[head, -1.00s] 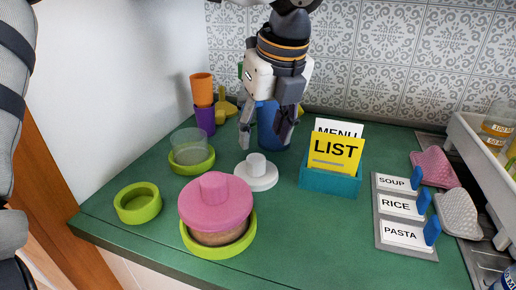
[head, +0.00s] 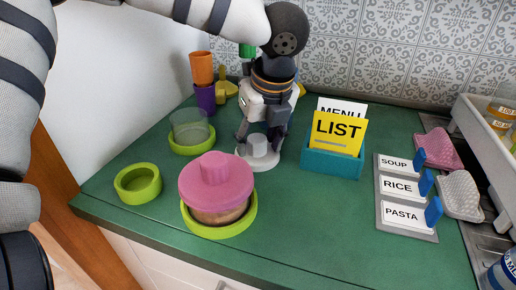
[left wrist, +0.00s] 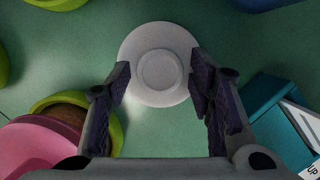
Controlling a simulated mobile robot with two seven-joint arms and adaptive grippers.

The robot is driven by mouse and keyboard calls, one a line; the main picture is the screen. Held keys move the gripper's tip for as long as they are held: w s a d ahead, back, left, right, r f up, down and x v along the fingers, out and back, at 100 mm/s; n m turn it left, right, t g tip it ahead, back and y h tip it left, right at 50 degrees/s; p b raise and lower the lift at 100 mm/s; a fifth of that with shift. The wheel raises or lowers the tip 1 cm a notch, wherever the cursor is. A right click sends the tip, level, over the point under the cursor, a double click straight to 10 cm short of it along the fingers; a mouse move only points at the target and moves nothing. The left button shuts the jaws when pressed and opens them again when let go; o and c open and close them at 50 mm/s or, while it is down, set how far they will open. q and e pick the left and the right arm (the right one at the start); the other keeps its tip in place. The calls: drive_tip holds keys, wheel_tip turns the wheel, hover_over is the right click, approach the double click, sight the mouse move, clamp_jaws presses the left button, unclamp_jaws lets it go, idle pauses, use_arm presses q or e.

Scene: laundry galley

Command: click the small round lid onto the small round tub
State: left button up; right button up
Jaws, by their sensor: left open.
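The small round lid is white with a round knob and lies flat on the green counter, in the head view (head: 258,160) and the left wrist view (left wrist: 158,38). My left gripper (head: 258,138) is open and points down over it. In the left wrist view its fingers (left wrist: 159,78) stand on either side of the knob, with gaps between. The small round tub (head: 189,124) looks clear and stands in a green ring (head: 192,148) left of the lid. My right gripper is not in view.
A pink-lidded larger tub (head: 216,182) sits in a green ring in front. An empty green ring (head: 138,184) is at left. Orange (head: 202,68) and purple (head: 204,97) cups stand behind.

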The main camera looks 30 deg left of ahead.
sight(259, 140)
use_arm(q)
clamp_jaws()
drive_tip(key=shift+r, duration=3.05)
